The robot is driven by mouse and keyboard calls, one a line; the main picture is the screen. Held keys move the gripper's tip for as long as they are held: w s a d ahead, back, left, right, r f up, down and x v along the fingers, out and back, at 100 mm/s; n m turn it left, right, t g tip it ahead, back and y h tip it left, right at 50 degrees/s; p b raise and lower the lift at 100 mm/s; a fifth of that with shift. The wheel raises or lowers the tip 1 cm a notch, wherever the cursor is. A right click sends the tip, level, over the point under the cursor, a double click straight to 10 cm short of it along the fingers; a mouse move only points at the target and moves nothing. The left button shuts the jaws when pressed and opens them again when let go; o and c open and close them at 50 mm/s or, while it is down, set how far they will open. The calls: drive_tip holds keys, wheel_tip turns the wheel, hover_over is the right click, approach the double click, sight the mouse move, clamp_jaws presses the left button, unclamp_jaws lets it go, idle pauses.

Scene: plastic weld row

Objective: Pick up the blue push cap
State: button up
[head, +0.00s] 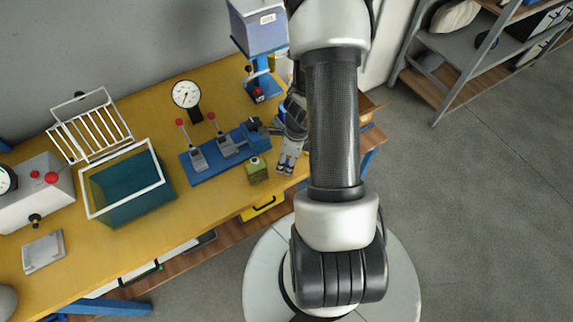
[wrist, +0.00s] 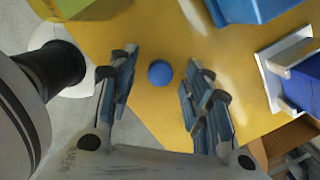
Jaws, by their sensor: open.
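The blue push cap (wrist: 160,73) is a small round blue piece on the yellow table in the wrist view. It shows between the two fingers of my gripper (wrist: 160,80), nearer the left finger, with a visible gap on both sides. My gripper is open and empty. In the head view my gripper (head: 287,168) hangs over the table's front right part, right of the green block. I cannot make out the cap in the head view; my arm and gripper probably cover that spot.
The green block (head: 257,171) and the blue clamp fixture (head: 222,155) are left of my gripper. A teal bin with a white rim (head: 160,184), a wire rack (head: 90,125) and a dial gauge (head: 187,95) stand further left. The table's front edge is close by.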

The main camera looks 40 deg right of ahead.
drive_tip(key=shift+r, duration=0.1)
drive_tip(key=shift+c, duration=0.5)
drive_tip(key=c, duration=0.7)
drive_tip(key=shift+o, duration=0.2)
drive_tip(key=shift+r, duration=0.1)
